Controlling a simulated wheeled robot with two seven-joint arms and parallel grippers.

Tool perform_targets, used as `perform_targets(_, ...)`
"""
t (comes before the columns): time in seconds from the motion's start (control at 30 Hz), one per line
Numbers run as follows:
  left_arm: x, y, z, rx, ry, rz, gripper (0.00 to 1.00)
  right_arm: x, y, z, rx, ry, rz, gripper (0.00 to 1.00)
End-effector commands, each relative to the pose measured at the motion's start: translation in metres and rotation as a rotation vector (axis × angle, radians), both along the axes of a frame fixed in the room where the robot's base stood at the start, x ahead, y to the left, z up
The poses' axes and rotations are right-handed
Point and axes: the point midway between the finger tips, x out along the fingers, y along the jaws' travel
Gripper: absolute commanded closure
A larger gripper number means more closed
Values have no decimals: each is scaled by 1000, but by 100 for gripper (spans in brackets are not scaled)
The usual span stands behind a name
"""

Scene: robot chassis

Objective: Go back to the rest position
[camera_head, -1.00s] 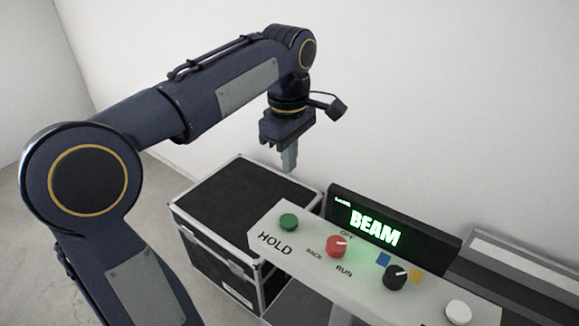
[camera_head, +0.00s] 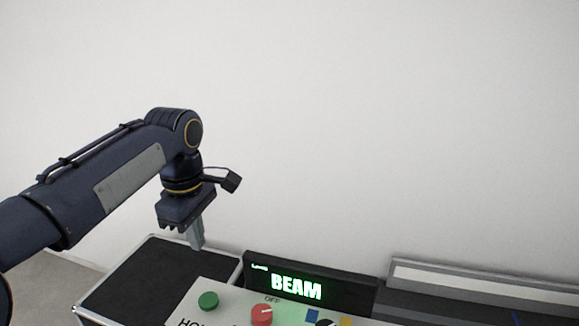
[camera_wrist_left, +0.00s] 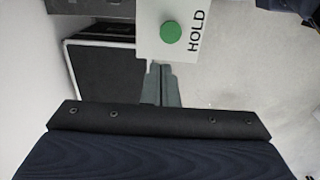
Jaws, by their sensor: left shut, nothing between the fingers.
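My left gripper (camera_head: 196,236) points down above the black-topped case, at the upper left of the control panel. Its grey fingers are shut together with nothing between them, and they also show in the left wrist view (camera_wrist_left: 161,84). It is apart from the panel's green button (camera_head: 208,300), which shows beside the word HOLD in the left wrist view (camera_wrist_left: 171,32). My right gripper is in no view.
The white panel (camera_head: 212,288) carries a red knob (camera_head: 262,314) and a dark knob, cut by the lower edge. A black display (camera_head: 340,288) reads BEAM in green. A black case (camera_head: 135,280) stands left. A grey ledge (camera_head: 470,283) lies right. The wall above is bare.

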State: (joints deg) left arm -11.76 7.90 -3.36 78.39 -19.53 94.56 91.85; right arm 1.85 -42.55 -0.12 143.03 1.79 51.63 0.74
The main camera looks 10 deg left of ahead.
Motion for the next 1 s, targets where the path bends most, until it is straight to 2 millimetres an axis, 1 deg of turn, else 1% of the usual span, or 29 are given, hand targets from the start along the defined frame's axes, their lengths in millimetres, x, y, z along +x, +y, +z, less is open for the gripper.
perform_targets(0.07, -8, 1, -2, -15, -15, -47, 100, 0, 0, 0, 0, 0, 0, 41)
perform_targets(0.13, -23, 2, -8, -40, -45, -145, 100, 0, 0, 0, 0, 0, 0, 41)
perform_targets(0.17, -32, 2, -12, -54, -66, -204, 100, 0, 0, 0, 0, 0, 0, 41)
perform_targets(0.27, -69, -4, -30, -96, -167, -450, 100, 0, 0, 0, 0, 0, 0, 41)
perform_targets(0.3, -85, -8, -39, -104, -218, -557, 100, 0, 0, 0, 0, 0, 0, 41)
perform_targets(0.4, -122, -23, -66, -96, -349, -808, 100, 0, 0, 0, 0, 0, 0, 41)
perform_targets(0.5, -151, -39, -93, -52, -466, -1013, 100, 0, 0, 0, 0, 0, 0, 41)
perform_targets(0.6, -171, -53, -116, 5, -550, -1158, 100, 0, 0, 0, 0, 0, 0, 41)
perform_targets(0.7, -182, -61, -130, 51, -598, -1246, 100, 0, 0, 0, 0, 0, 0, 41)
perform_targets(0.77, -185, -63, -135, 67, -612, -1274, 100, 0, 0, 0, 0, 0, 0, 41)
perform_targets(1.0, -186, -65, -138, 76, -618, -1292, 100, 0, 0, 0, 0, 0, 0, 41)
